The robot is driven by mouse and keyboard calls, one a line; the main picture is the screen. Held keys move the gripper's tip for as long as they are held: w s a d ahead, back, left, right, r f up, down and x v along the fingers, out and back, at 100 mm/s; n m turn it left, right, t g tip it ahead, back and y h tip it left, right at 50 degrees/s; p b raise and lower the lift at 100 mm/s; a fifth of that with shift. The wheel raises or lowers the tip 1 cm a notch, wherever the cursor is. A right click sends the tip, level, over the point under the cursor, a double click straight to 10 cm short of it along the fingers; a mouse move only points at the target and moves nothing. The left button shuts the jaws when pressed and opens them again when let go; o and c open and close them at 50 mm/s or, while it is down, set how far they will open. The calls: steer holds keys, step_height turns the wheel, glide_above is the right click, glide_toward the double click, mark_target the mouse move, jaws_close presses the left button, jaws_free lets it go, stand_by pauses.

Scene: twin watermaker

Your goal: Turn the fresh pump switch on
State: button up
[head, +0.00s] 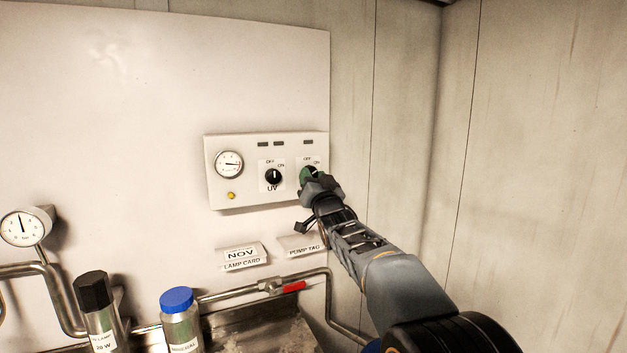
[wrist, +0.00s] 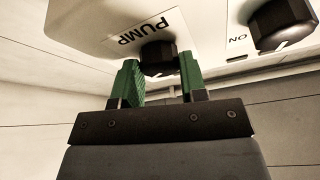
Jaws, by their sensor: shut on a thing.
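The fresh pump switch is a black rotary knob (wrist: 158,55) on the right of the white control box (head: 222,190). A PUMP label (wrist: 143,28) is beside it in the wrist view. My gripper (head: 308,176) reaches it from the lower right. Its green fingers (wrist: 160,74) stand on either side of the knob and are shut on it. In the head view my gripper hides most of the knob, and OFF and ON marks show above it. Which way the knob points is hard to tell.
The UV knob (head: 273,177) is just left of my gripper, pointing about straight up. A gauge (head: 229,163) and yellow button (head: 231,196) are on the box. Below are two cards, pipes, a red-handled valve (head: 294,287) and two bottles. The right wall is bare.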

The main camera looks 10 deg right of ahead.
steer(key=o, duration=0.9)
steer(key=shift+o, duration=0.2)
steer(key=shift+s, duration=0.1)
steer(key=b+v, duration=0.4)
steer(key=v, duration=0.9)
steer(key=shift+s+f+b, duration=0.2)
steer(key=shift+s+b, duration=0.15)
steer(key=shift+b, duration=0.05)
steer(key=s+f+g+h+p, duration=0.2)
steer(key=s+f+g, duration=0.25)
steer(key=f, duration=0.35)
steer(key=s+f+g+h+p, duration=0.1)
steer(key=s+f+g, duration=0.4)
steer(key=f, duration=0.4)
steer(key=s+a+f+n+g+p, duration=0.1)
steer(key=s+f+n+g+p, duration=0.1)
steer(key=s+f+g, duration=0.7)
steer(key=s, duration=0.3)
steer(key=shift+s+y, duration=0.3)
steer(key=shift+s, duration=0.05)
